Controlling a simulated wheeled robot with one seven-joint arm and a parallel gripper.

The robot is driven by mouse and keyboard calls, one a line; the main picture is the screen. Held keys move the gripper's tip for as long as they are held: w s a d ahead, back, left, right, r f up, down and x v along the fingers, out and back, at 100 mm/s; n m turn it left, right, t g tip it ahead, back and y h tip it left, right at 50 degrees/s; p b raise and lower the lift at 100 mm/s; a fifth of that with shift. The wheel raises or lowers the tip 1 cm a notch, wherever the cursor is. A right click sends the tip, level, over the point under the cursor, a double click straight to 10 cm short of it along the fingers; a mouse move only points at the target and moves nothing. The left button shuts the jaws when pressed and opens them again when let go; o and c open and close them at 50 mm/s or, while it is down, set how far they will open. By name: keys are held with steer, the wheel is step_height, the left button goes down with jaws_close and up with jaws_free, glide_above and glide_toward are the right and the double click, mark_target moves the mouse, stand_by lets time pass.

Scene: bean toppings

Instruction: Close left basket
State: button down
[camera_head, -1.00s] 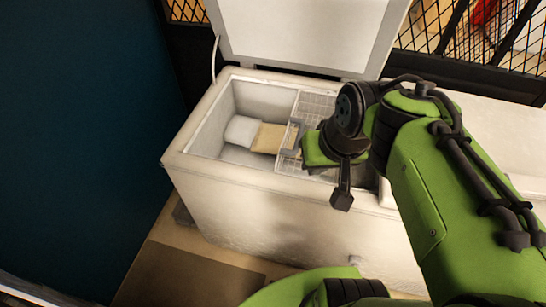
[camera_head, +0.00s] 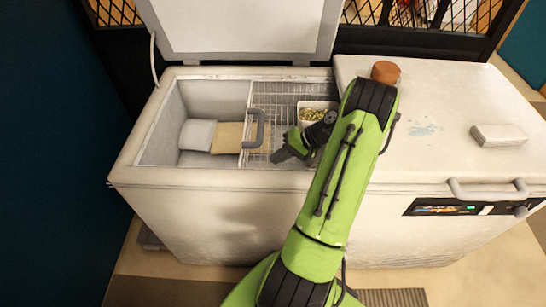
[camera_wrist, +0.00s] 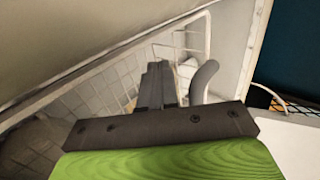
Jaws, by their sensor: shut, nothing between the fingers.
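A white wire basket (camera_head: 285,97) sits in the right part of the open left compartment of a white chest freezer (camera_head: 210,215). A grey handle (camera_head: 262,128) stands at the basket's left side. My gripper (camera_head: 279,157) is shut and empty over the basket, to the right of and a little in front of the handle. In the wrist view, the shut fingers (camera_wrist: 157,84) point toward the wire mesh, with the curved grey handle (camera_wrist: 204,80) just to their right and apart from them. My arm hides part of the basket's right side.
The left lid (camera_head: 240,25) stands open behind the compartment; the right lid (camera_head: 455,115) is shut. A white package (camera_head: 198,134) and a tan package (camera_head: 227,138) lie left of the basket. A tub with green contents (camera_head: 314,113) is beside my wrist.

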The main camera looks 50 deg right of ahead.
steer(key=b+x, duration=0.1)
steer(key=x, duration=0.5)
steer(key=shift+a+f+b, duration=0.1)
steer(key=shift+f+b, duration=0.1)
steer(key=shift+b, duration=0.15)
steer(key=shift+w+a+r+b, duration=0.15)
steer(key=shift+w+a+b, duration=0.15)
steer(key=shift+w+a, duration=0.65)
steer(key=shift+w+a+r, duration=0.1)
steer(key=shift+w+a, duration=0.05)
steer(key=shift+w, duration=0.4)
steer(key=shift+w+a, duration=0.35)
steer(key=w+a+p, duration=0.1)
steer(key=w+a, duration=1.7)
steer(key=w, duration=0.5)
steer(key=shift+a, duration=0.25)
steer(key=shift+w+a+r, duration=0.1)
steer(key=shift+w+r, duration=0.05)
steer(key=shift+r, duration=0.1)
